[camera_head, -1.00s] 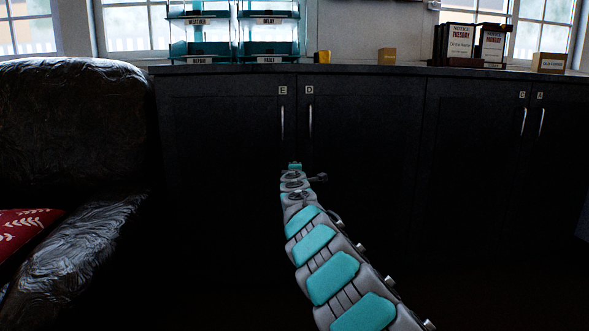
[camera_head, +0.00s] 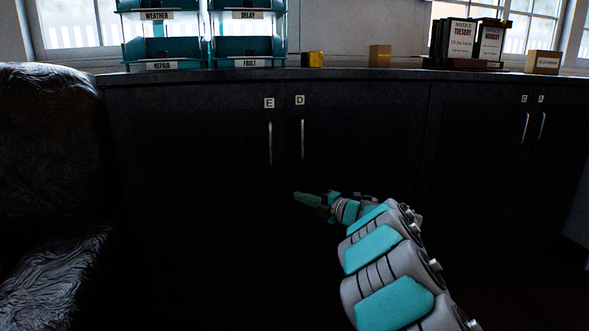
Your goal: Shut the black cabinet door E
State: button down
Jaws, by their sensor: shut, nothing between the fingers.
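The black cabinet door E (camera_head: 190,150) is at the left of the cabinet front, with a white E label and an upright silver handle (camera_head: 270,143) near its right edge. It looks about in line with door D beside it; in the dark I cannot tell whether a small gap is left. My gripper (camera_head: 300,198) is in front of the cabinet, below the handles of E and D, its shut, empty fingers pointing left. I cannot tell whether it touches the door.
Door D (camera_head: 360,150) stands right of E with its own handle. The countertop (camera_head: 345,74) carries teal letter trays (camera_head: 165,47), small boxes and notice stands. A dark leather armchair (camera_head: 50,140) stands close at the left. Two more lettered doors are at the right.

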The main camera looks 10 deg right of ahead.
jog(key=r, duration=0.1)
jog(key=p, duration=0.1)
send_near(267, 178)
jog(key=a, duration=0.4)
jog(key=shift+w+d+f+p, duration=0.15)
jog(key=shift+w+p, duration=0.1)
jog(key=shift+w, duration=0.9)
jog(key=shift+w+d+p, duration=0.15)
jog(key=shift+w+p, duration=0.1)
jog(key=shift+w, duration=0.9)
jog(key=shift+w, duration=0.1)
